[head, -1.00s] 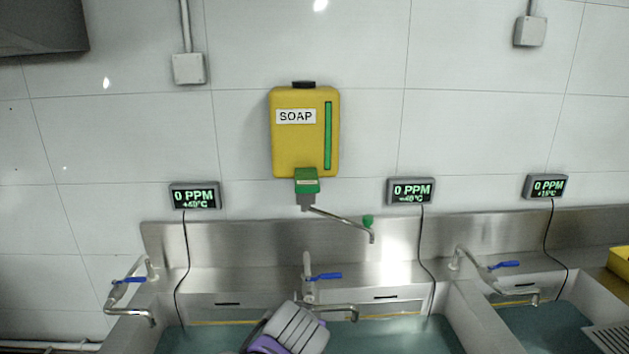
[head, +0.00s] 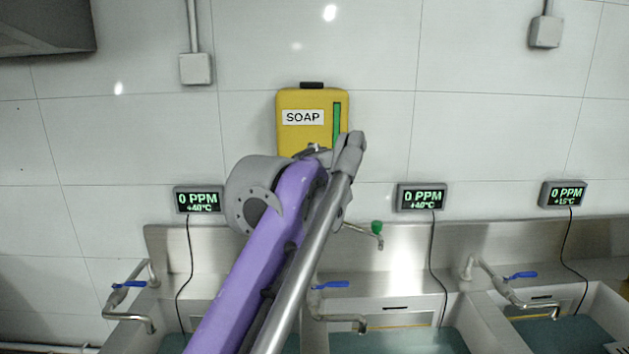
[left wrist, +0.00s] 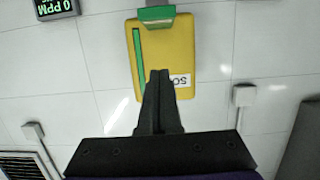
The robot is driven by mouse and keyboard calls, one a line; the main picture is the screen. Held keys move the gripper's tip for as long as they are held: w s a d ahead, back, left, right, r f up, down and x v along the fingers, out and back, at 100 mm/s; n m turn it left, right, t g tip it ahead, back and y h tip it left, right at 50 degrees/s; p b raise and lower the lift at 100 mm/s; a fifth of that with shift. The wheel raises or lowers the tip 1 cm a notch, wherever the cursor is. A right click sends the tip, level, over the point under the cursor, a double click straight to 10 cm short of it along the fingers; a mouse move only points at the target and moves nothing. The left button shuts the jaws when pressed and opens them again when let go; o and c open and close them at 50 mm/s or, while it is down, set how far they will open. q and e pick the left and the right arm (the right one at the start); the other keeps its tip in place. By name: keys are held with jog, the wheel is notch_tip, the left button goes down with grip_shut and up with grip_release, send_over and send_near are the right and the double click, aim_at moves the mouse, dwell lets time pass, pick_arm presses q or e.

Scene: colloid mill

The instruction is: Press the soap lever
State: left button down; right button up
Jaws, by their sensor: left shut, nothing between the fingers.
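The yellow soap dispenser (head: 290,133) hangs on the wall; my purple left arm hides its lower part in the head view. In the left wrist view the dispenser (left wrist: 208,55) appears upside down, with a green block (left wrist: 157,14) at its outlet end. A thin spout with a green knob (head: 377,227) shows to the right of my arm. My left gripper (left wrist: 159,74) is shut and empty in front of the dispenser's face, partly covering the SOAP label. Whether it touches the dispenser I cannot tell. My right gripper is not in view.
Steel sinks (head: 400,341) with blue-handled taps (head: 330,285) stand below. PPM displays (head: 199,200) are mounted on the wall on both sides of the dispenser.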

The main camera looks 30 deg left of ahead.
pick_arm(q)
jog(key=x, duration=1)
notch_tip(320, 180, down, 3)
jog(key=shift+w+r+b, duration=0.1)
jog(key=shift+w+b, duration=0.1)
jog(key=shift+b, duration=0.35)
jog(key=shift+s+f, duration=0.35)
jog(key=shift+f, duration=0.2)
jog(key=shift+w, duration=0.1)
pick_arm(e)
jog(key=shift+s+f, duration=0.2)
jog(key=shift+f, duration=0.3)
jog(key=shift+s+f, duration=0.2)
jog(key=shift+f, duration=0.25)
pick_arm(q)
jog(key=shift+w, duration=0.1)
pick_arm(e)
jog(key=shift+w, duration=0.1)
